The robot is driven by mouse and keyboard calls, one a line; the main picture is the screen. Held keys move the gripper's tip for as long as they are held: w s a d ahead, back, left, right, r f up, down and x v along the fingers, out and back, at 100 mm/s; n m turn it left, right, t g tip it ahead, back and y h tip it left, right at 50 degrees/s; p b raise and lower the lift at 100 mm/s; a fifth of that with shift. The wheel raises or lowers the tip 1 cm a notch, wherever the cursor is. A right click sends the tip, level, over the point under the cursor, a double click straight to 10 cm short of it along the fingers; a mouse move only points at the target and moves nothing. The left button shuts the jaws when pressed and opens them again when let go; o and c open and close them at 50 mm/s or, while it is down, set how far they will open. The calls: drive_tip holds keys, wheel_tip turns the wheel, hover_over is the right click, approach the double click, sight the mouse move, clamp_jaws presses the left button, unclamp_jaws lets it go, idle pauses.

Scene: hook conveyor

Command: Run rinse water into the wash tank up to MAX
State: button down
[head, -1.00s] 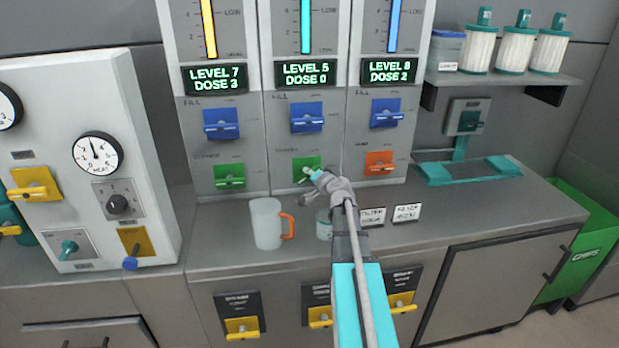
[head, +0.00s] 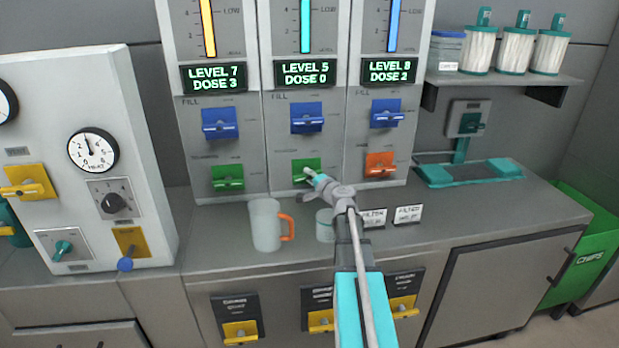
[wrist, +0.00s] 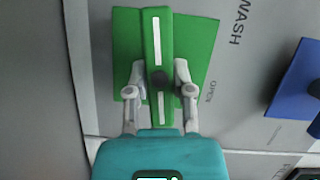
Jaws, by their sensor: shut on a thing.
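Three dispenser columns stand side by side. The middle column (head: 268,130) has a teal gauge (head: 305,25) and a display (head: 305,74) reading LEVEL 5, DOSE 0. Below are a blue FILL valve (head: 306,118) and a green valve (head: 299,172). My gripper (wrist: 160,85) is shut on the green valve's handle (wrist: 152,30), with one finger on each side of it. In the wrist view the handle is nearly upright in the picture, close to the WASH and OPEN lettering. In the head view my gripper partly hides this valve. The MAX mark is not readable.
A clear jug (head: 265,226) with an orange handle and a small tub (head: 325,226) stand on the counter below. The left column reads LEVEL 7, DOSE 3; the right reads LEVEL 8, DOSE 2. An orange valve (head: 380,164) is just right of my gripper. A gauge panel (head: 75,200) stands left.

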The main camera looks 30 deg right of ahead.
drive_tip(key=shift+c, duration=2.4)
unclamp_jaws()
drive_tip(key=shift+n, duration=0.3)
